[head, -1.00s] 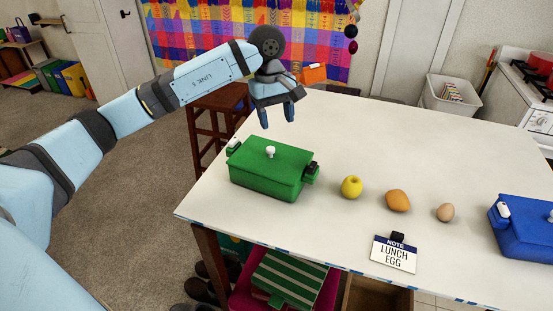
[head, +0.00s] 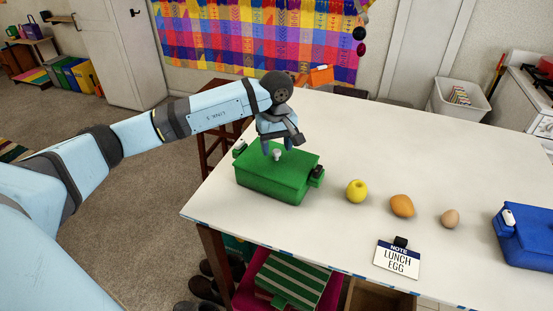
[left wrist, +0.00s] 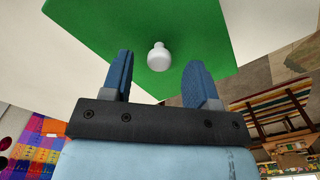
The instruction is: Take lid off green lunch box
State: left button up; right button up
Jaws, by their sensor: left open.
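The green lunch box (head: 272,182) stands on the white table near its left corner, with its lid on. A white knob (head: 277,154) sits in the middle of the green lid (head: 295,165). In the left wrist view the knob (left wrist: 159,57) shows between the two blue fingers (left wrist: 160,82), apart from both. My right gripper is not in view.
A yellow apple (head: 357,191), an orange-brown fruit or egg (head: 402,206) and a brown egg (head: 450,218) lie right of the box. A "LUNCH EGG" note (head: 398,259) and a blue lunch box (head: 528,238) are farther right. The table's back is clear.

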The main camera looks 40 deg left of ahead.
pick_arm(q)
jog(key=shift+f, duration=1.15)
jog(key=c, duration=1)
jog(key=shift+r, duration=0.15)
